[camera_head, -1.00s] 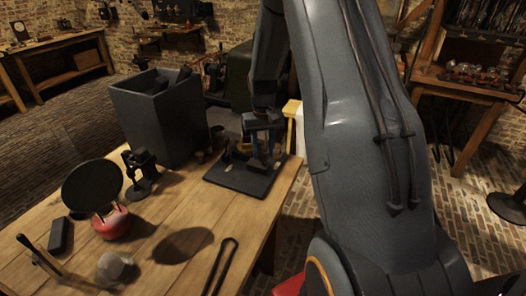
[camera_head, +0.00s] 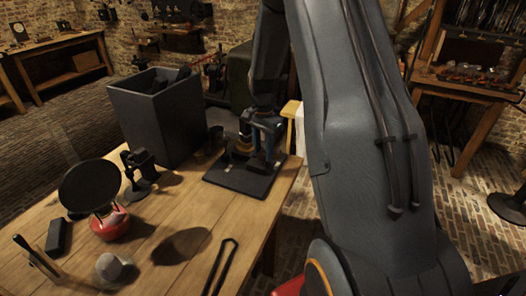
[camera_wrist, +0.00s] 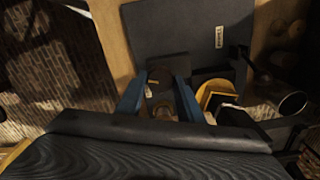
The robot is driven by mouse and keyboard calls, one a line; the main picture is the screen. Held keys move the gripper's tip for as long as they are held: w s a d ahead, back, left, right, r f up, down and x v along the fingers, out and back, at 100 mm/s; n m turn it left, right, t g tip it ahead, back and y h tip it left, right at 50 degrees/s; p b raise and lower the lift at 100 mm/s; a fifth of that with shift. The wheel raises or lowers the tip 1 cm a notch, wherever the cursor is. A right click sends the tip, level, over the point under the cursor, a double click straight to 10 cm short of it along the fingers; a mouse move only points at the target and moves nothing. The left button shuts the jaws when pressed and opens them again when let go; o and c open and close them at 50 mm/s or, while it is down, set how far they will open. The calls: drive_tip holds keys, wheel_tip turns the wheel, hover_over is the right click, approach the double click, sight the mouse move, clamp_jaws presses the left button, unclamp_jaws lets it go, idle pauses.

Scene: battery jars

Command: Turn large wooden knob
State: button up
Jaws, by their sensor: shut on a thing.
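My gripper (camera_head: 264,140) is over the dark slate board (camera_head: 232,180) at the table's right end. In the wrist view, the blue fingers of my gripper (camera_wrist: 160,101) reach down either side of a brown, wooden-looking knob (camera_wrist: 165,111), and they are shut on it. A dark round part with a small pale label sits just beyond it. The knob is mostly hidden by the fingers and wrist, so its turn angle cannot be read. The board (camera_wrist: 180,35) also carries a labelled plate.
A tall dark open bin (camera_head: 160,115) stands left of the board. A black round plate over a red base (camera_head: 110,224), a glass dome (camera_head: 110,267) and black tongs (camera_head: 220,266) are nearer. In the wrist view, a yellow-and-black part (camera_wrist: 212,97) is close to the right finger.

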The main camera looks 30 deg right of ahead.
sight(263, 153)
drive_tip(key=m, duration=0.5)
drive_tip(key=shift+m, duration=0.3)
drive_tip(key=m+b, duration=0.1)
drive_tip(key=m, duration=1)
drive_tip(key=shift+m, duration=0.4)
drive_tip(key=m+b, duration=0.1)
drive_tip(key=m, duration=0.4)
drive_tip(key=shift+m, duration=0.3)
drive_tip(key=shift+w, duration=0.1)
drive_tip(key=o, duration=1.1)
drive_tip(key=shift+c, duration=0.2)
drive_tip(key=shift+r+b, duration=0.8)
drive_tip(key=shift+r, duration=3.15)
